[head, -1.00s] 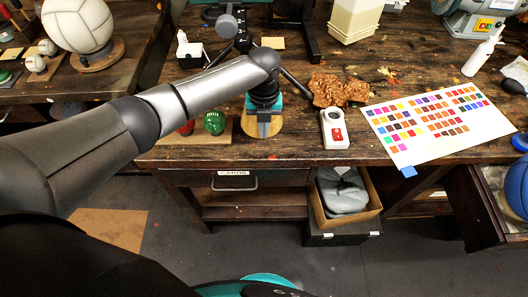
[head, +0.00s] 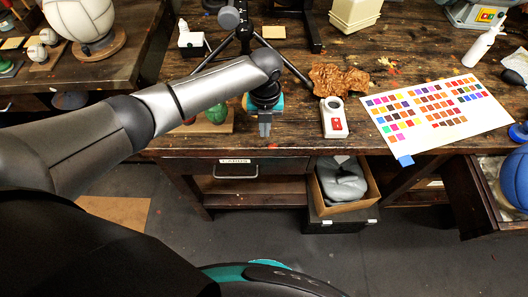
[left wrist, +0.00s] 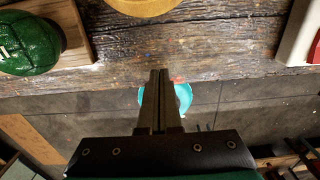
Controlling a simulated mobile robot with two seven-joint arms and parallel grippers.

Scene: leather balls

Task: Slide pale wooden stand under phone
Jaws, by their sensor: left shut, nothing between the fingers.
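The pale wooden stand shows as a rounded yellowish edge (left wrist: 147,6) at the top of the left wrist view, cut off by the frame. In the head view it is mostly hidden behind my left gripper. My left gripper (head: 265,131) is shut and empty, pointing down at the table's front edge. In the left wrist view its fingertips (left wrist: 159,75) are apart from the stand, with bare wood between. I cannot make out a phone for certain. My right gripper is not in view.
A green ball (head: 216,114) sits on a wooden board (left wrist: 82,36) left of the gripper. A white-and-red device (head: 334,118) lies to the right, before a brown crumpled piece (head: 340,80). A black tripod (head: 243,40) stands behind. A colour chart (head: 437,115) lies further right.

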